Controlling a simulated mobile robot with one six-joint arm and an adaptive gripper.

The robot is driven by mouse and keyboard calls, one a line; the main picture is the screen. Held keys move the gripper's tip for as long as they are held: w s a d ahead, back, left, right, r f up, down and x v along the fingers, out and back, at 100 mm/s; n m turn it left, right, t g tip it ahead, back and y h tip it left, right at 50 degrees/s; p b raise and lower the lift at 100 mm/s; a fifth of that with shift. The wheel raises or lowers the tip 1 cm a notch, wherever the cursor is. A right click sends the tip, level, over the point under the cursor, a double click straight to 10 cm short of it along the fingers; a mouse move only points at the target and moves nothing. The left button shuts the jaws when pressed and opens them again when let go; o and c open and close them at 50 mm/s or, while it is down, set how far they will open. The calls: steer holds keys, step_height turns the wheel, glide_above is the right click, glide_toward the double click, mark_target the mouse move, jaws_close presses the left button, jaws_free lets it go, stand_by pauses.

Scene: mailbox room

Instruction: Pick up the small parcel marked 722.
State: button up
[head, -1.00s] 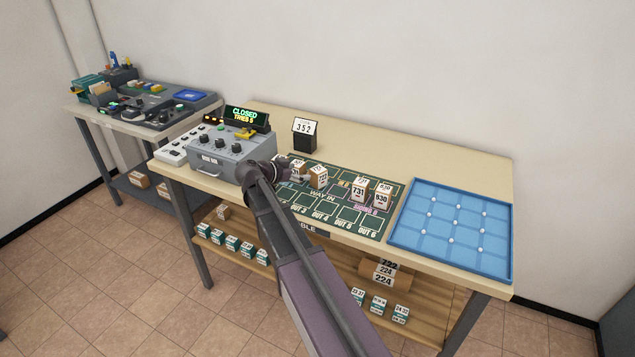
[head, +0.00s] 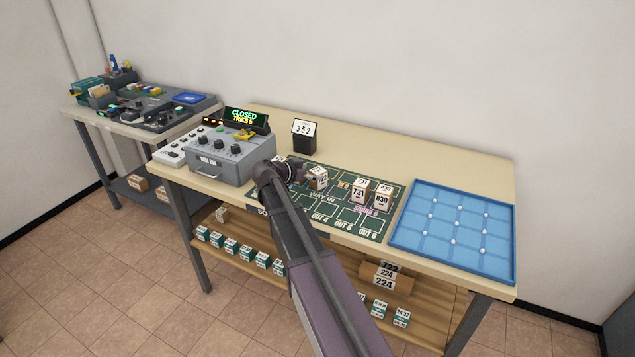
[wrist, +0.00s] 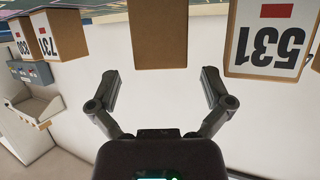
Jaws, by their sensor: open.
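In the head view, a small brown parcel (head: 318,176) with a white label stands on the green mat; its number is partly hidden and seems to end in 22. My gripper (head: 297,171) is just left of it, low over the mat, its fingers hard to make out. In the wrist view, which looks upside down, my gripper (wrist: 160,88) is open and empty. A plain brown parcel face (wrist: 158,32) lies ahead between the fingertips, apart from them; its number is not visible. A parcel marked 531 (wrist: 272,38) is beside it on the right.
Parcels 731 (head: 359,191) and 830 (head: 382,196) stand farther right on the green mat (head: 352,215). A grey control box (head: 219,153) is at left, a black 352 stand (head: 304,137) behind, a blue tray (head: 453,232) at right. Labels reading 722 and 224 show on the lower shelf.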

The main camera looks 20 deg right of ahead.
steer(key=shift+x, duration=0.8)
steer(key=c, duration=1.2)
